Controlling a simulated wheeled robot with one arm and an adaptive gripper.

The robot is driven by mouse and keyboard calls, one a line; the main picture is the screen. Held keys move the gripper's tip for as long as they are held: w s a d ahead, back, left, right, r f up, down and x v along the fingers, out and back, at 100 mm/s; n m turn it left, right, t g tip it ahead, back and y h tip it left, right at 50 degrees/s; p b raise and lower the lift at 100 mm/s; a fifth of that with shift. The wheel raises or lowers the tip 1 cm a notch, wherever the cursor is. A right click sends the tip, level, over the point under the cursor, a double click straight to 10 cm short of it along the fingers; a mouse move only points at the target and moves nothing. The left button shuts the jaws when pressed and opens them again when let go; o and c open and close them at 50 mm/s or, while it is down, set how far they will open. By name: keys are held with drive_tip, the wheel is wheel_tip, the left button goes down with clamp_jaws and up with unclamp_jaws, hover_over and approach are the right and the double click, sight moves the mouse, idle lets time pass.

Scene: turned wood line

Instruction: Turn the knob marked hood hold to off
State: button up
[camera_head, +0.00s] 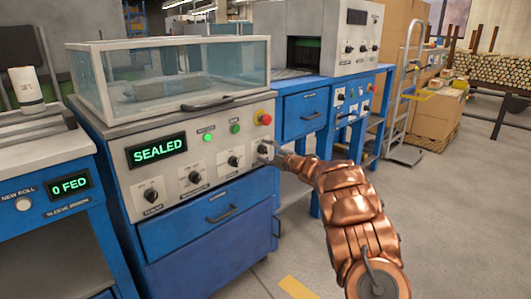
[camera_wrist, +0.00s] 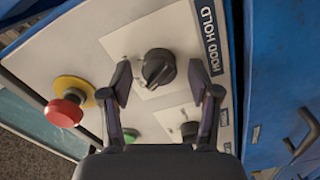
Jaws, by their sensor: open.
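The hood hold knob (camera_wrist: 158,68) is black and round, on a pale square plate, with the HOOD HOLD label (camera_wrist: 208,35) beside it in the wrist view. My gripper (camera_wrist: 161,84) is open, with one fingertip on each side of the knob in that view. I cannot tell how far the fingertips are from the panel, and no contact shows. In the head view my gripper (camera_head: 268,153) is at the right end of the machine's front panel (camera_head: 210,150) and hides the knob there. The knob's off mark is not readable.
A red stop button (camera_wrist: 66,110) on a yellow base and a second black knob (camera_wrist: 190,130) sit near the gripper. A display reads SEALED (camera_head: 157,149). A clear hood (camera_head: 180,75) covers the machine top. Open floor (camera_head: 440,210) lies to the right.

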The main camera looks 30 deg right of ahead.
drive_tip(key=v, duration=1.2)
drive_tip(key=shift+w+r, duration=0.1)
drive_tip(key=shift+r, duration=0.1)
wheel_tip(320, 180, up, 15)
drive_tip(key=d+m+g+h+p, duration=0.1)
drive_tip(key=m+g+h+p, duration=0.1)
drive_tip(key=m+h+p, duration=0.7)
drive_tip(key=s+a+r+m+g+h+p, duration=0.2)
drive_tip(key=s+a+r+m+g+p, duration=0.15)
drive_tip(key=s+r+p, duration=0.45)
drive_tip(key=s+a+r+m+g+y+p, duration=0.1)
drive_tip(key=s+a+r+g+y+p, duration=0.1)
drive_tip(key=s+a+p, duration=0.5)
drive_tip(key=s+a+r+m+g+y+p, duration=0.1)
drive_tip(key=s+a+r+g+p, duration=0.3)
drive_tip(key=s+a, duration=1.1)
drive_tip(key=s+a+r+m+g+y+p, duration=0.2)
drive_tip(key=s+a+g+p, duration=0.6)
drive_tip(key=s, duration=1)
drive_tip(key=a+r+y+p, duration=0.1)
drive_tip(key=a+y+p, duration=0.1)
drive_tip(key=a, duration=0.1)
drive_tip(key=shift+s+a+p, duration=0.3)
drive_tip(key=shift+s+p, duration=0.05)
drive_tip(key=shift+p, duration=0.05)
